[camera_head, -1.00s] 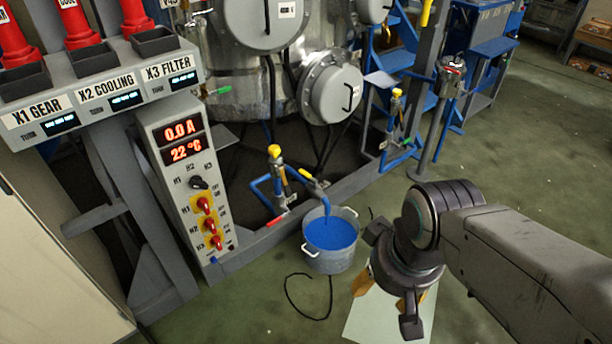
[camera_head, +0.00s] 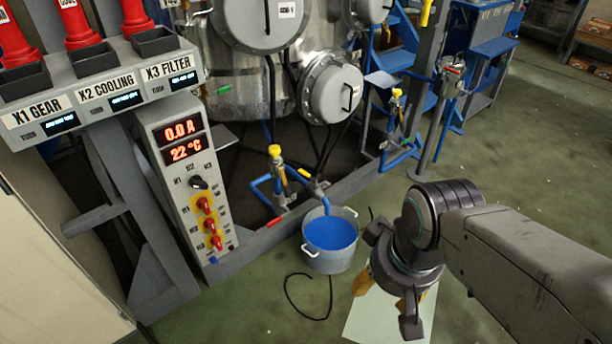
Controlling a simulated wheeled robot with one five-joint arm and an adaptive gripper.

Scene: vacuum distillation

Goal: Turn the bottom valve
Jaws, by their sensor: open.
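A low blue pipe (camera_head: 262,190) with a yellow-topped valve (camera_head: 276,165) stands under the steel vessel. A red lever (camera_head: 277,221) sits low on this pipework, left of the bucket. A blue spout (camera_head: 315,184) with a yellow lever (camera_head: 304,172) points over the metal bucket (camera_head: 330,262), which holds blue liquid (camera_head: 330,232). The frames do not label which of these is the bottom valve. My gripper (camera_head: 385,298) is open and empty, pointing down, right of the bucket and apart from all the valves.
A control panel (camera_head: 190,190) with red switches and a 22 °C display stands at left. The steel vessel (camera_head: 235,75) is behind. A black cable (camera_head: 308,300) and a pale sheet (camera_head: 372,322) lie on the floor. The floor at right is open.

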